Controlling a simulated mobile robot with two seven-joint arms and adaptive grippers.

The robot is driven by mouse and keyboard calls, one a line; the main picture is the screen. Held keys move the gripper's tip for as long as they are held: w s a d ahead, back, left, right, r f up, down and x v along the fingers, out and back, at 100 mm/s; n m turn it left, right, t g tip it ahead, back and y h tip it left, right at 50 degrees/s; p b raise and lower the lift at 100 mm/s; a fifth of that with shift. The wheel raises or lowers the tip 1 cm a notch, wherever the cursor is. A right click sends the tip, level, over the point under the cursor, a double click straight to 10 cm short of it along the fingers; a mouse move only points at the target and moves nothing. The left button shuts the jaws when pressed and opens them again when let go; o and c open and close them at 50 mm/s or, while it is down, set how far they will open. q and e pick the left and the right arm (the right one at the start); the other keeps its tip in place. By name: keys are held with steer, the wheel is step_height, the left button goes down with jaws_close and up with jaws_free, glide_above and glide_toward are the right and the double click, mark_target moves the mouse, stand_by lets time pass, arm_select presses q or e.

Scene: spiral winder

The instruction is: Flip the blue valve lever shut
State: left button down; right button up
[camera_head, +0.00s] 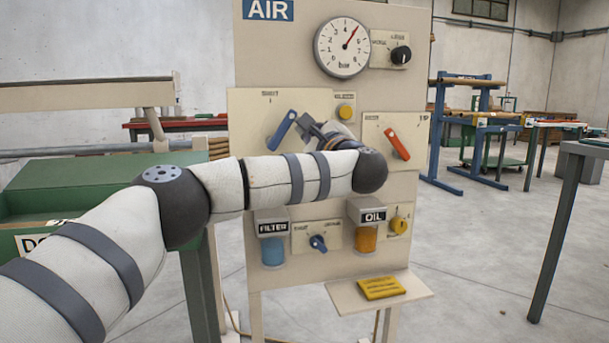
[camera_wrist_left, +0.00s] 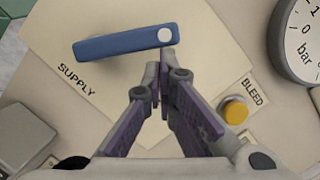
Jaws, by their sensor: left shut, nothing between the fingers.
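The blue valve lever (camera_head: 281,131) sits on a cream plate of the air panel, slanting from upper right to lower left. It also shows in the left wrist view (camera_wrist_left: 118,42), with a white round spot at one end. My left gripper (camera_head: 308,122) is just right of the lever in the head view, partly hidden by its own wrist. In the left wrist view its fingers (camera_wrist_left: 160,66) are shut and empty, with the tips close to the white-spot end. I cannot tell whether they touch the lever. My right gripper is not in view.
A yellow bleed button (camera_wrist_left: 235,111) is close by on the right. A red lever (camera_head: 397,144), a gauge (camera_head: 341,47), a black knob (camera_head: 401,55) and a small blue knob (camera_head: 318,243) are on the same panel. A green bench (camera_head: 100,185) stands at the left.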

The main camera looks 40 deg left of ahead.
mark_target(291, 116)
arm_select(q)
steer(key=shift+s+a+r+b, duration=0.35)
steer(key=shift+s+r+b, duration=0.1)
steer(key=shift+r, duration=0.2)
steer(key=shift+s+a+r+b, duration=0.35)
steer(key=shift+s+r, duration=0.05)
steer(key=shift+r, duration=0.25)
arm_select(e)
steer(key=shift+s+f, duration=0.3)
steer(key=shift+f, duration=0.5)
arm_select(q)
steer(key=shift+r, duration=0.1)
